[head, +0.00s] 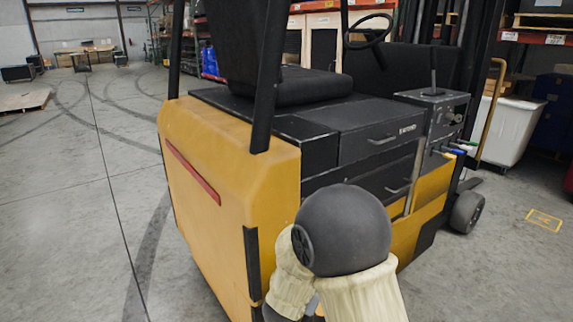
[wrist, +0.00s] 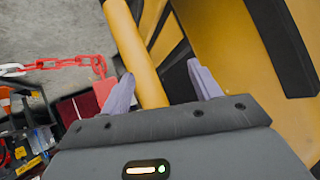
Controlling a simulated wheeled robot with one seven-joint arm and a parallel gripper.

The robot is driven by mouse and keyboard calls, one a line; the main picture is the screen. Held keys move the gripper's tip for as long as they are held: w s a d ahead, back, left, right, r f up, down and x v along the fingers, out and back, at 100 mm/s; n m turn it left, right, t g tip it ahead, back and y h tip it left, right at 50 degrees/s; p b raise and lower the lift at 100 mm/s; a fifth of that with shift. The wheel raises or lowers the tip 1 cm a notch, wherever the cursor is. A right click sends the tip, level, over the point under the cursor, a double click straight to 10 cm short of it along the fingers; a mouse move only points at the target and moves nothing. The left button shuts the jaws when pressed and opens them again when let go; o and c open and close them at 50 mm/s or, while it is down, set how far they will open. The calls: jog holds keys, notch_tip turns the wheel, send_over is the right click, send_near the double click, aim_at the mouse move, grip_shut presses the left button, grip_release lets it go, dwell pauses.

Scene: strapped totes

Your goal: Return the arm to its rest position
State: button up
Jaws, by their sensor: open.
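In the wrist view my gripper (wrist: 161,74) is open, with its two pale lavender fingers spread apart. A yellow bar (wrist: 134,50) runs through the picture between the fingers. I cannot tell how far it lies from them, and neither finger visibly grips it. My arm shows at the bottom of the head view as a dark round joint with cream-coloured sleeves, in front of the yellow forklift (head: 232,185). My gripper itself is not visible in the head view.
A red and white chain (wrist: 72,62) crosses the left of the wrist view, above a dark container of mixed items (wrist: 50,112). A white bin (head: 508,130) and racking stand right of the forklift. Concrete floor (head: 75,210) is clear on the left.

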jog(key=s+d+r+n+g+y, duration=0.2)
jog(key=s+d+n+g, duration=0.15)
jog(key=s+d, duration=0.45)
jog(key=s+d+r+n+g+y, duration=0.1)
jog(key=s+d+r+n+g, duration=0.2)
jog(key=s, duration=0.9)
notch_tip(320, 180, up, 20)
jog(key=g+p, duration=0.1)
jog(key=p, duration=2.1)
jog(key=shift+w+d+r, duration=0.2)
jog(key=shift+w+r, duration=0.05)
